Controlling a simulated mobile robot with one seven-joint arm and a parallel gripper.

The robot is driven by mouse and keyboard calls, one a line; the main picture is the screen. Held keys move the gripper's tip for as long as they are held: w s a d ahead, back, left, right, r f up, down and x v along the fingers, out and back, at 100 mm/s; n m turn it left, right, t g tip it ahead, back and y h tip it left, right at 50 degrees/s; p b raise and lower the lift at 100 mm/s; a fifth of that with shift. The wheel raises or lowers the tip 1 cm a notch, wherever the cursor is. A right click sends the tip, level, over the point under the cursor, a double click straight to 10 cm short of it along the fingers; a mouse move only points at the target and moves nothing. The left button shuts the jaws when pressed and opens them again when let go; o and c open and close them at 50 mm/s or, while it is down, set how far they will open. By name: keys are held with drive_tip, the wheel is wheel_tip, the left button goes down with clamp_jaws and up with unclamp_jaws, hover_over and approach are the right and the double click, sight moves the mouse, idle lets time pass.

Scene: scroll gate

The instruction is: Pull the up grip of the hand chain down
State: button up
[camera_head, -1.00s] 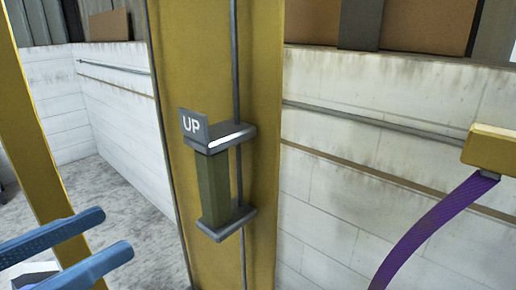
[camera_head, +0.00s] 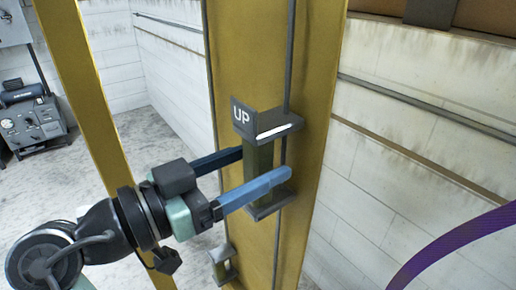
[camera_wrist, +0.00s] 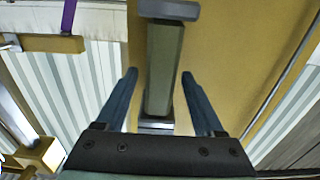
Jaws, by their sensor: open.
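The up grip (camera_head: 258,160) is an olive-green upright bar between two grey plates, with a grey "UP" sign (camera_head: 242,117) at its top left. It hangs on the thin dark hand chain (camera_head: 289,60) in front of a yellow post. My gripper (camera_head: 266,168) is open, with its blue fingers on either side of the bar in the head view. In the wrist view the green bar (camera_wrist: 163,70) stands between the two open fingers (camera_wrist: 158,85), with a visible gap on each side. The near finger hides part of the bar in the head view.
The yellow post (camera_head: 230,60) stands right behind the grip. A second, smaller grip (camera_head: 222,264) sits lower on the post. A purple strap (camera_head: 450,245) curves at the lower right. A machine (camera_head: 32,120) stands on the floor at far left.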

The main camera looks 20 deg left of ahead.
drive_tip(key=shift+w+d+f, duration=0.1)
drive_tip(key=shift+w+d, duration=0.15)
drive_tip(key=shift+w, duration=0.15)
clamp_jaws()
idle(1.2)
